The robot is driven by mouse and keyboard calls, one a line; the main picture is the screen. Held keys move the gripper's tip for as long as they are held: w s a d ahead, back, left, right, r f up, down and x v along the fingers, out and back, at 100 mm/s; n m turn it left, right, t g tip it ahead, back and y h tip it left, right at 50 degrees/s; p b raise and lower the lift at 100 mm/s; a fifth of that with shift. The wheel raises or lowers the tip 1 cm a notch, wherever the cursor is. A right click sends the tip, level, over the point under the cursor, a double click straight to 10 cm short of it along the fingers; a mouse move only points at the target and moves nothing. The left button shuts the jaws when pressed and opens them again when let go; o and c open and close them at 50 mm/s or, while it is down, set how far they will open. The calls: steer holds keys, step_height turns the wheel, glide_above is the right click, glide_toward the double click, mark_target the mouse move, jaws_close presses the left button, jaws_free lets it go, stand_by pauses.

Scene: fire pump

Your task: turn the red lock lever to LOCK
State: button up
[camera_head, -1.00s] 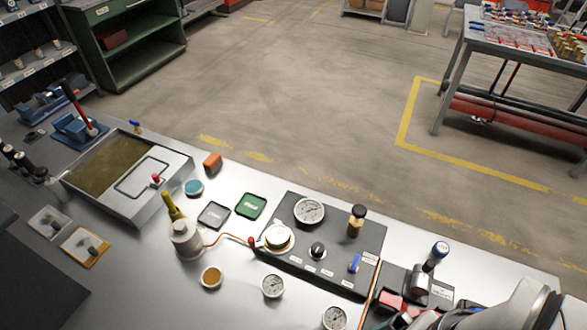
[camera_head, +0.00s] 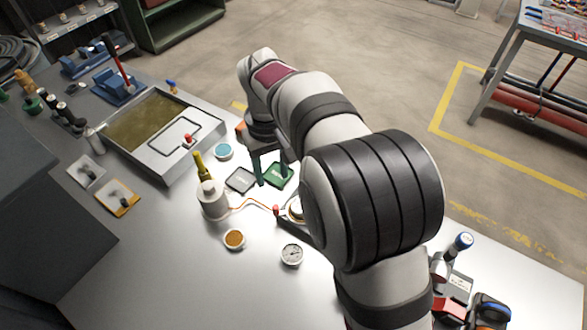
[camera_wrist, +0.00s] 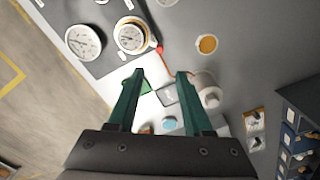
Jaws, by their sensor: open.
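No LOCK lettering is readable, so I cannot tell which red part is the lock lever. A small red knob (camera_head: 276,209) sits beside a round gauge at the end of an orange line, and it also shows in the wrist view (camera_wrist: 159,48). A red-tipped lever (camera_head: 188,140) stands on the metal basin. A long red handle (camera_head: 115,62) rises from a blue device at the back left. My gripper (camera_head: 272,180) is open and empty above the bench, over the dark and green square pads. Its green fingers (camera_wrist: 160,75) point towards the knob in the wrist view.
A white pot with a yellow-green neck (camera_head: 211,198) stands left of my gripper. A loose gauge (camera_head: 291,254) and an orange-filled dish (camera_head: 234,239) lie in front. My arm hides most of the gauge panel. Bare bench lies at the front left.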

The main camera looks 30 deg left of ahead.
mark_target(276, 206)
step_height(276, 206, down, 12)
steer(key=shift+f, duration=0.15)
jaws_close()
steer(key=shift+d, duration=0.1)
stand_by(1.3)
